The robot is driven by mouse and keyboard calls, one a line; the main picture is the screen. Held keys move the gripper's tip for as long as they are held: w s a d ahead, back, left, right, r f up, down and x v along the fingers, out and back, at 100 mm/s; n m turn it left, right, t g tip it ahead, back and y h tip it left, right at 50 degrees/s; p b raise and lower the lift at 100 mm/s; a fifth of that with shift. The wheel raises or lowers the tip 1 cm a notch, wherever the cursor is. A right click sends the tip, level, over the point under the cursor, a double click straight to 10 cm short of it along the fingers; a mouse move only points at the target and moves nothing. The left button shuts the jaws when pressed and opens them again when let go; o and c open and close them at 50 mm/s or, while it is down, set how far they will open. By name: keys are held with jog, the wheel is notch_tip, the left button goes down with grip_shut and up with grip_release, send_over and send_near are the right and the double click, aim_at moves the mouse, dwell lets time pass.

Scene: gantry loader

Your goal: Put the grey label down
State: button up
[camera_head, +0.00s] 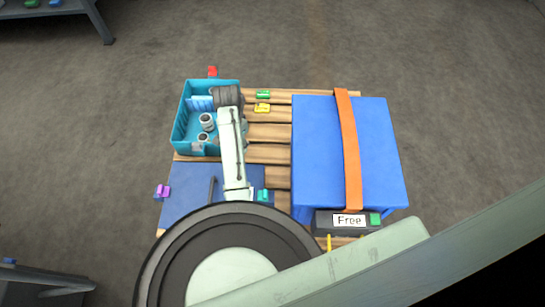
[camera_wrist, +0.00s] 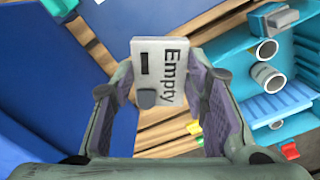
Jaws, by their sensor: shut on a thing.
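My gripper (camera_wrist: 160,92) is shut on a pale grey label (camera_wrist: 158,62) that reads "Empty", with a dark slot and a dark grey tab. The label is held between the two finger pads in the wrist view, above the wooden pallet (camera_wrist: 178,138). Its printed face is toward the wrist camera. In the head view my arm reaches over the pallet (camera_head: 268,132) next to the teal crate (camera_head: 183,120). My fingers and the held label cannot be made out there.
A large blue box (camera_head: 320,150) with an orange strap (camera_head: 350,150) covers the pallet's right side. A black holder (camera_head: 325,224) at its front carries a "Free" label (camera_head: 348,220). Green (camera_head: 262,95) and yellow (camera_head: 262,107) clips sit on the planks.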

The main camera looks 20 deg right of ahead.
jog(key=w+d+f+m+b, duration=0.25)
jog(key=d+m+b, duration=0.35)
jog(key=m, duration=0.5)
jog(key=m+b, duration=0.9)
jog(key=m, duration=0.9)
send_over(263, 158)
notch_tip(263, 158, down, 5)
jog(key=shift+m, duration=0.4)
notch_tip(263, 158, down, 16)
jog(key=b, duration=0.6)
jog(key=shift+s+f, duration=0.1)
jog(key=shift+f, duration=0.15)
jog(key=shift+f, duration=0.15)
jog(key=o, duration=1)
